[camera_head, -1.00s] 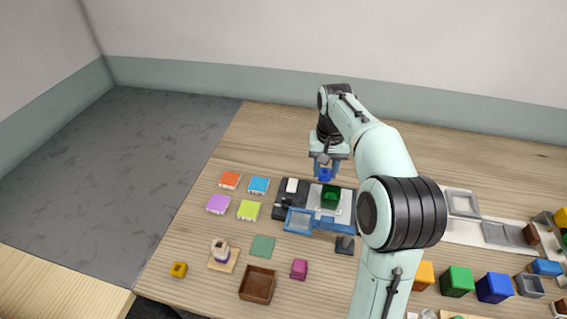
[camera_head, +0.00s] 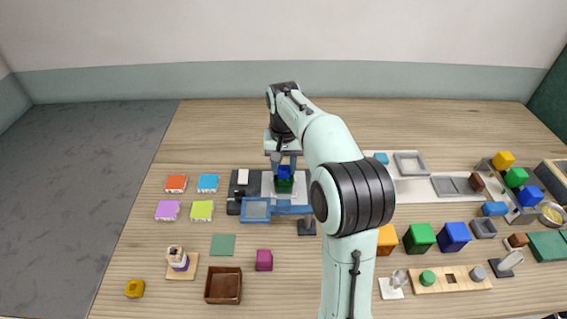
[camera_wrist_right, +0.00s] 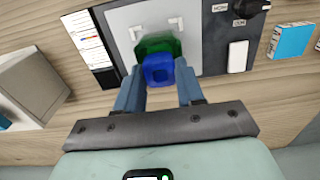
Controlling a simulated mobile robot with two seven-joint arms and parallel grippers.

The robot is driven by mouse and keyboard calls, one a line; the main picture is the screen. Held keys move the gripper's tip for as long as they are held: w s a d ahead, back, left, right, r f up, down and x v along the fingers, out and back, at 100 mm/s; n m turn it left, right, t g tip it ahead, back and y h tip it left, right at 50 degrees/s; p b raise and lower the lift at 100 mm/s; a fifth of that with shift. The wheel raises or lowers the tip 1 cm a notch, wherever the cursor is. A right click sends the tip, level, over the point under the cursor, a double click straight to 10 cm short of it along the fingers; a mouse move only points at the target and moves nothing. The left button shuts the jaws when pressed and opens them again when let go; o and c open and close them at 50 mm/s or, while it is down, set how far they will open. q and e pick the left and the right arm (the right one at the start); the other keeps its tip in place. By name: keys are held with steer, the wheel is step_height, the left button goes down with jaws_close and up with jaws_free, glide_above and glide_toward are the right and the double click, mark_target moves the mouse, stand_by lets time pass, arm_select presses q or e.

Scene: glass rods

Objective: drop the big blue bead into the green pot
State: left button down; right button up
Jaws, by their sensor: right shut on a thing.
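My right gripper (camera_head: 285,167) points down and is shut on the big blue bead (camera_head: 285,173). The bead is right over the green pot (camera_head: 284,187), overlapping its far part in the head view. In the right wrist view the bead (camera_wrist_right: 159,70) shows between the blue fingers of the gripper (camera_wrist_right: 159,84), in front of the pot (camera_wrist_right: 155,42). I cannot tell whether the bead is above the rim or partly inside. The pot stands on a light grey plate (camera_wrist_right: 118,22). My left gripper is not in view.
A dark panel (camera_wrist_right: 222,55) with a white block lies beside the plate. A blue-framed tray (camera_head: 256,211) lies in front. Orange (camera_head: 176,183) and light blue (camera_head: 208,183) blocks lie left. Coloured cubes and grey trays (camera_head: 410,164) stand right. The table's back left is clear.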

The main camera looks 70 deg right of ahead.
steer(key=shift+f, duration=0.3)
steer(key=o, duration=1.1)
step_height(320, 180, up, 13)
steer(key=p, duration=0.3)
steer(key=shift+r, duration=0.2)
